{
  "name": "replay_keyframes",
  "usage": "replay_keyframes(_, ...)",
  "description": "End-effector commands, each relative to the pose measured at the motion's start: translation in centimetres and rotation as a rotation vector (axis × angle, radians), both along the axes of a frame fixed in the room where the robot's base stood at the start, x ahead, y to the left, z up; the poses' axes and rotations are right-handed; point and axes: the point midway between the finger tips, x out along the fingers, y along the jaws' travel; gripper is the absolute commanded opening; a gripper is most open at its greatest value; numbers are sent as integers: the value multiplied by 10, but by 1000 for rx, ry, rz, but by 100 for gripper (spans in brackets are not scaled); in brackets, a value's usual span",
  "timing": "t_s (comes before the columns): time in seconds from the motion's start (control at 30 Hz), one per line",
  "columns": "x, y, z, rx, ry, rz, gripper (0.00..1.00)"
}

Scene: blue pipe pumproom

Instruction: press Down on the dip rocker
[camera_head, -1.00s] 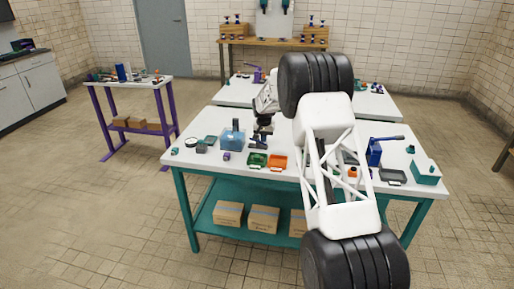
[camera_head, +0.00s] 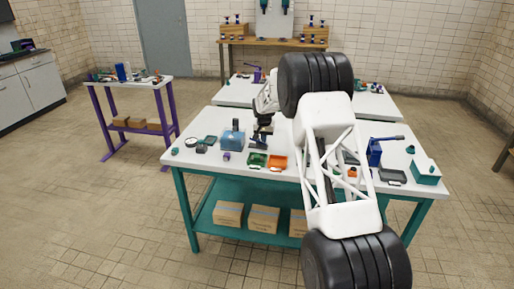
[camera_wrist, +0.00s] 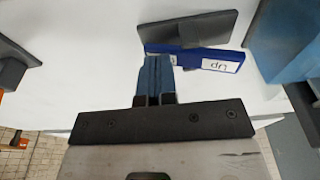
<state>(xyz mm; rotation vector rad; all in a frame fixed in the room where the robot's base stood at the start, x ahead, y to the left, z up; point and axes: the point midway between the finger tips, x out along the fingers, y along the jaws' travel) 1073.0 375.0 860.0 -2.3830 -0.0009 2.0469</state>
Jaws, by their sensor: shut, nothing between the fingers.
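The dip rocker shows in the wrist view as a dark grey plate (camera_wrist: 205,28) with a blue strip (camera_wrist: 195,56) along its lower edge. In the head view my gripper (camera_head: 262,128) is dark and small, low over the table beside a blue box, and the rocker is hard to make out there.
The blue box (camera_head: 232,139) stands close by; its translucent blue side (camera_wrist: 292,40) is at the right in the wrist view. Green (camera_head: 257,160) and orange (camera_head: 278,162) trays lie nearer the white table's front edge. Another dark plate (camera_wrist: 12,48) is at the wrist view's left.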

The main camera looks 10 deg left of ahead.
Motion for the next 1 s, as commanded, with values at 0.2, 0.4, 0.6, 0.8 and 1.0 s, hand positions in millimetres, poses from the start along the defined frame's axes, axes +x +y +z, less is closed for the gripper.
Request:
replay_keyframes(0.2, -1, 0, 3, -2, 5, 0, 0)
replay_keyframes(0.4, 0, 0, 17, -1, 2, 0, 0)
replay_keyframes(0.6, 0, 0, 31, -1, 2, 0, 0)
replay_keyframes(0.8, 0, 0, 44, 0, 1, 0, 0)
replay_keyframes(1.0, 0, 0, 57, 0, 1, 0, 0)
